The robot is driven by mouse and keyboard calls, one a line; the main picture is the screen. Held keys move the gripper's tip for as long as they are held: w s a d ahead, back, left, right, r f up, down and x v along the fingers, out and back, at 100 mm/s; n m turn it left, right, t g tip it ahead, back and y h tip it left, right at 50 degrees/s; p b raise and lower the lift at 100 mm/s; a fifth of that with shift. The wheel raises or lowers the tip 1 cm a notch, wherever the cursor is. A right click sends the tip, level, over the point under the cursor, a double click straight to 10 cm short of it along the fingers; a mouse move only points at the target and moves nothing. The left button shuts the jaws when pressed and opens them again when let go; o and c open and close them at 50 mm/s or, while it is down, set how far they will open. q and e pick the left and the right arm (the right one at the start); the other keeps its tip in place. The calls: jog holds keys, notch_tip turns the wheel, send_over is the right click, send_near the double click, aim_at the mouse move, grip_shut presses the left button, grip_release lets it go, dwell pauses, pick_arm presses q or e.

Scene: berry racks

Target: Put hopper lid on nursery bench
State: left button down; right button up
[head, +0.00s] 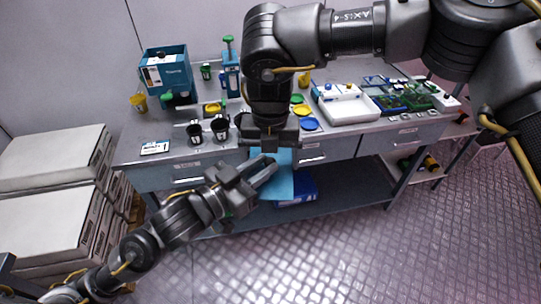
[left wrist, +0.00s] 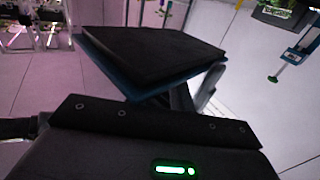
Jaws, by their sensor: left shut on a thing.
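The hopper lid (head: 283,182) is a flat light-blue panel in front of the nursery bench (head: 172,132), held off the bench top. My left gripper (head: 266,167) is shut on it. In the left wrist view the lid (left wrist: 150,55) is a tilted, dark slab with a blue edge beyond the gripper body. My right gripper (head: 270,140) hangs down just above the left one, in front of the bench edge. Its fingertips are unclear, and part of the lid is hidden behind the grippers.
Black cups (head: 195,134), a white card (head: 155,147), a blue box (head: 165,70) and yellow and blue discs (head: 309,124) are on the bench. A white tray (head: 345,104) and green racks stand right. White boxes (head: 45,225) are stacked left. A blue bin (head: 298,190) sits below.

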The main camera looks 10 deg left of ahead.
jog(key=shift+c, duration=1.1)
pick_arm(q)
jog(key=c, duration=1.7)
grip_release()
pick_arm(e)
jog(key=shift+c, duration=0.8)
pick_arm(q)
jog(key=o, duration=0.6)
jog(key=shift+c, duration=0.2)
